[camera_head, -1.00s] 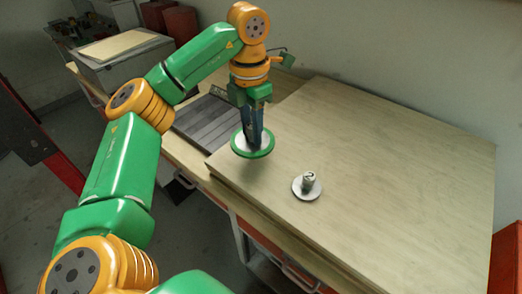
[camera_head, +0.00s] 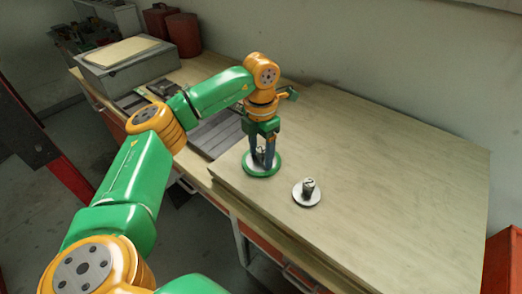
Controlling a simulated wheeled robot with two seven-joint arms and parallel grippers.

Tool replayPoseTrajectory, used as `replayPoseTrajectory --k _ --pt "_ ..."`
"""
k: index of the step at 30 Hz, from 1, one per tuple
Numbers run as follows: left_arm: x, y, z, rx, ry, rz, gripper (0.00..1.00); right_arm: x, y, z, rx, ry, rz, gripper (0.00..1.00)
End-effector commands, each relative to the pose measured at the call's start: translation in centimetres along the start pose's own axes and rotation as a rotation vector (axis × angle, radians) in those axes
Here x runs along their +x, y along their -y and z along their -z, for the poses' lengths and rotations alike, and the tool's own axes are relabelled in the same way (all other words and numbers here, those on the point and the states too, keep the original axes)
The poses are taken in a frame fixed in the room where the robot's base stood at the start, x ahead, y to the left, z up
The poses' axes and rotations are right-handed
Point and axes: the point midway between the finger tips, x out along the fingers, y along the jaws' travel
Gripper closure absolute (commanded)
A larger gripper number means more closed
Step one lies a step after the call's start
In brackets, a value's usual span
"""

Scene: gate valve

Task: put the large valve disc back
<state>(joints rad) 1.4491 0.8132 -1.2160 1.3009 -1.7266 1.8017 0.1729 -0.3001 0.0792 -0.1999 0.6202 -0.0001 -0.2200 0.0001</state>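The large valve disc (camera_head: 262,172), a pale round plate with a green rim, lies flat on the wooden board near its left edge. A grey stem (camera_head: 260,154) stands up from its middle. My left gripper (camera_head: 262,163) points straight down over this disc. Its two fingers stand apart on either side of the stem, with a gap visible; it looks open. A smaller pale disc with a grey stem (camera_head: 307,190) stands upright on the board to the right. My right gripper is not in view.
The wooden board (camera_head: 400,190) is clear to the right and behind. A grey slotted plate (camera_head: 214,134) lies left of the board. A grey box (camera_head: 135,67) and red containers (camera_head: 184,34) stand at the back left.

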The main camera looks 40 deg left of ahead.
Motion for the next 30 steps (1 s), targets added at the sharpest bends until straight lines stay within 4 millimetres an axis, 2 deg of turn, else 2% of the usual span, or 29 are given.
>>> replayPoseTrajectory --k 7,9,11,14,18,21,25,30 --pt "-0.5 0.0 0.0 0.000 0.001 0.000 0.37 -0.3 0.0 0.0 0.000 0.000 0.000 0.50" --pt "-0.9 0.0 -0.1 0.000 0.004 0.000 0.37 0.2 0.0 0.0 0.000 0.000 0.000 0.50" --pt "-2.0 0.0 -0.1 0.000 0.006 0.000 0.37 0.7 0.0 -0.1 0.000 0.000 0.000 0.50" --pt "-4.5 0.0 -0.2 0.001 0.007 0.000 0.37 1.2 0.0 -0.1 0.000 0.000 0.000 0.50" --pt "-9.1 0.0 -0.1 -0.001 0.005 -0.002 0.37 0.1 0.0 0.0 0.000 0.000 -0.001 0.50" --pt "-11.2 0.0 -0.1 -0.001 0.003 -0.002 0.37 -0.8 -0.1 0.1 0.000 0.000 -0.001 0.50" --pt "-12.3 0.0 0.0 0.000 0.001 -0.001 0.37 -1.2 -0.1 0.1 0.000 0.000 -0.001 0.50" --pt "-12.4 0.0 0.0 0.000 0.001 0.000 0.37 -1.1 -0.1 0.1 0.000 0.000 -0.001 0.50"
